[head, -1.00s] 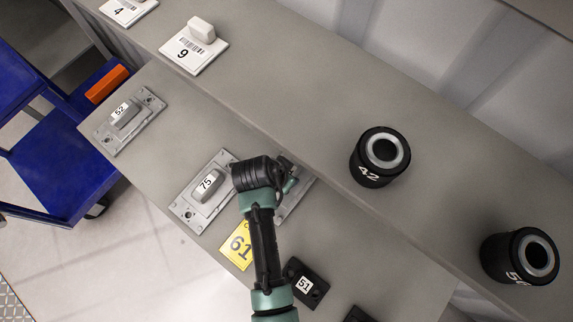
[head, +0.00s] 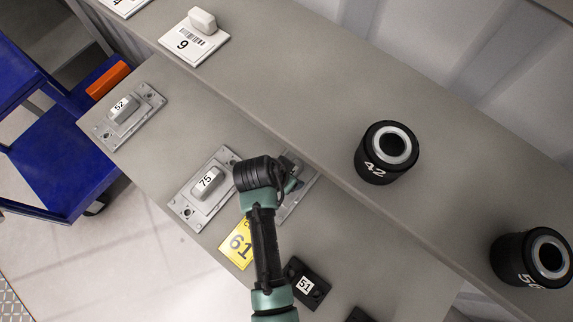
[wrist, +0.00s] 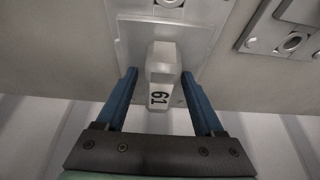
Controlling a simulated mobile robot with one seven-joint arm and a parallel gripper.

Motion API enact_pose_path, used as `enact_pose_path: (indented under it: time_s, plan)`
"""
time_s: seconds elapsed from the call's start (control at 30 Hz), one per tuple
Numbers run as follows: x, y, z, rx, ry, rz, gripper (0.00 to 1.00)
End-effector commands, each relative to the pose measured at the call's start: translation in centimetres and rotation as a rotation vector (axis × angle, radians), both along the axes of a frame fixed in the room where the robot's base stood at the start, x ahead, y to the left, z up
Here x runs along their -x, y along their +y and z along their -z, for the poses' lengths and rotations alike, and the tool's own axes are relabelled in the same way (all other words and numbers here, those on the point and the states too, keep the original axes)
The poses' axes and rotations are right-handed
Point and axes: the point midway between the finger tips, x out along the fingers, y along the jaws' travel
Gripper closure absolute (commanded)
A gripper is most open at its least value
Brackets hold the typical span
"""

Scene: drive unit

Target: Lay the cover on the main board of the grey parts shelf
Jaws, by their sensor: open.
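In the wrist view a grey metal cover plate (wrist: 135,40) carries a raised block handle (wrist: 162,62) labelled 61. My gripper (wrist: 158,75) is open, with one blue finger on each side of this handle. I cannot tell whether the fingers touch it. In the head view the plate (head: 303,190) is mostly hidden behind my arm, and my fingers are hidden too. It lies on the lower grey board (head: 345,255) of the shelf, right of cover 75 (head: 205,185). Cover 52 (head: 125,112) lies at the board's left end.
The higher board (head: 300,80) holds white part 9 (head: 195,42), black cylinder 42 (head: 386,153) and another cylinder (head: 530,258). A blue cart (head: 60,150) stands left.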

Motion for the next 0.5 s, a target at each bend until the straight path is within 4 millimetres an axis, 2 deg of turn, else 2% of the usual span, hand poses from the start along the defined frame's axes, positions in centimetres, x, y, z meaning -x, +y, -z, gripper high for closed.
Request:
enact_pose_path:
  time_s: [0.17, 0.5]
  plan:
    - [0.3, 0.3, -1.5, 0.000, -0.002, -0.002, 0.30]
    - [2.4, 1.8, -7.7, -0.001, -0.003, -0.001, 0.30]
